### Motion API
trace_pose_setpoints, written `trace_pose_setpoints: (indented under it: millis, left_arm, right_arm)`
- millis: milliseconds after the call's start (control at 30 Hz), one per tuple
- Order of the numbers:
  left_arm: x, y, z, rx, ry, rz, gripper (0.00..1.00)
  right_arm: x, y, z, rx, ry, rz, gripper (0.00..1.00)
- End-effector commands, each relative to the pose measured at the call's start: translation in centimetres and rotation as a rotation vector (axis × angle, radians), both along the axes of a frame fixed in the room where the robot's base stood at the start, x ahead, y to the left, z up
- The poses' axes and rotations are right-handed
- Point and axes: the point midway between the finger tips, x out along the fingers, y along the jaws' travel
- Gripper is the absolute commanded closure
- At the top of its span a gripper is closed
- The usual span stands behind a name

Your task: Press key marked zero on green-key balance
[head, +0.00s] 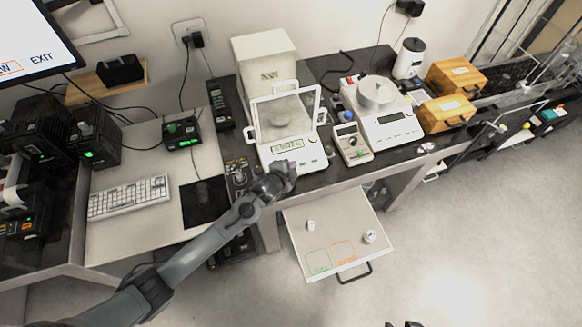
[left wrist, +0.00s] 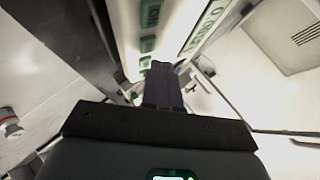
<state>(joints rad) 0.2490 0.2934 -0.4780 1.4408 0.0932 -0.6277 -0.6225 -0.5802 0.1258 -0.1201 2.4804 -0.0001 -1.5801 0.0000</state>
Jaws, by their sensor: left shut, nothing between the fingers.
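The green-key balance (head: 308,152) is white, with a glass draft shield and a lit display (head: 287,146). Its display also shows in the left wrist view (left wrist: 203,28). A row of dark green keys shows there: one key (left wrist: 151,13) at the top, a middle key (left wrist: 148,44) and a lower key (left wrist: 145,62). Their labels are too blurred to read, so I cannot tell which is zero. My left gripper (head: 291,168) is shut and empty at the balance's front panel. Its fingertips (left wrist: 161,66) appear beside the lower key; contact cannot be told.
A second white balance (head: 392,130) and a small handheld meter (head: 352,145) stand to the right. Wooden boxes (head: 447,112) are farther right. An open drawer (head: 335,222) juts out below the table. A keyboard (head: 128,197) lies on the left desk.

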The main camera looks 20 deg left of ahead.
Motion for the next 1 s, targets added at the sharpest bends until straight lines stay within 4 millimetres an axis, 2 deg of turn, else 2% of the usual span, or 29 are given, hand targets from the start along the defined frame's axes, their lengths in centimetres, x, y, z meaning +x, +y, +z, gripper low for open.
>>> trace_pose_setpoints:
  millis: [633,1000]
  left_arm:
    - [0.01,0.00,-0.02,0.000,0.000,0.000,1.00]
    - [0.21,0.14,-0.81,0.000,0.000,0.000,1.00]
  right_arm:
    - [0.01,0.23,0.00,0.009,0.000,-0.006,0.57]
    - [0.00,0.12,-0.27,0.005,0.001,-0.004,0.57]
